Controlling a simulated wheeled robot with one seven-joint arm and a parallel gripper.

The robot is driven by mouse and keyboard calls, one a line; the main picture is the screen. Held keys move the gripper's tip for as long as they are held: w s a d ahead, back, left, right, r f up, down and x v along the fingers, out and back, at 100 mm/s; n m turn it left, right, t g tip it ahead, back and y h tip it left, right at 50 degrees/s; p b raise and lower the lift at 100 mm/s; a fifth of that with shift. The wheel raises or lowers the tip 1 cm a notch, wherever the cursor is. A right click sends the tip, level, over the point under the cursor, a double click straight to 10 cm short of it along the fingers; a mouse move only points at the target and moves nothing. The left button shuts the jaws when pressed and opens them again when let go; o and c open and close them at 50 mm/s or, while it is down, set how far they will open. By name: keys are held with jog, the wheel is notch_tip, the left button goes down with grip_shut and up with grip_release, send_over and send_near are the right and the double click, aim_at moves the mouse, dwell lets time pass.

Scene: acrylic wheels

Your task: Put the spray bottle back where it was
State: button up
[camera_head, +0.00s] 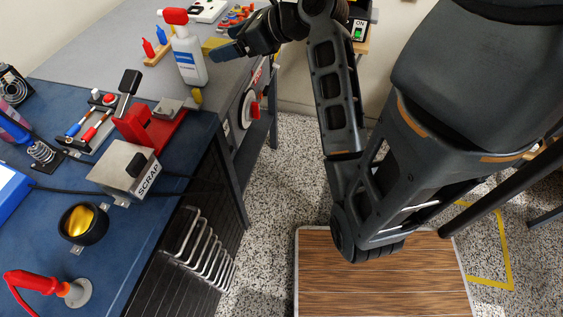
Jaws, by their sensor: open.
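The white spray bottle (187,58) with a blue label and red spray head stands upright on the grey bench top (110,50), near its right edge. My gripper (222,48) is just to the right of the bottle, with its fingers pointing left towards it. It is open and holds nothing. I cannot tell whether a fingertip touches the bottle.
A wooden holder (157,55) with red, blue and yellow items stands left of the bottle. A red press (140,124) and the SCRAP box (125,167) are on the blue bench (35,235) in front. Bare grey top lies at the back left.

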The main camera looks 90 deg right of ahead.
jog(key=a+f+n, duration=0.6)
jog(key=a+n, duration=0.3)
jog(key=a, duration=0.1)
jog(key=a+f+n, duration=0.5)
jog(key=a+n, duration=0.3)
jog(key=a, duration=0.2)
jog(key=s+a+r+n+t+y, duration=0.1)
jog(key=s+a+r+n, duration=0.2)
jog(key=s+a+n, duration=0.3)
jog(key=s+a+r+n+t+y, duration=0.1)
jog(key=s+a+n, duration=0.5)
jog(key=n, duration=1)
notch_tip(320, 180, up, 2)
jog(key=a+y, duration=0.1)
jog(key=a, duration=0.2)
jog(key=shift+s+r+t+y, duration=0.15)
jog(key=shift+r+t+y, duration=0.15)
jog(key=shift+t, duration=0.1)
jog(key=shift+d+f, duration=0.1)
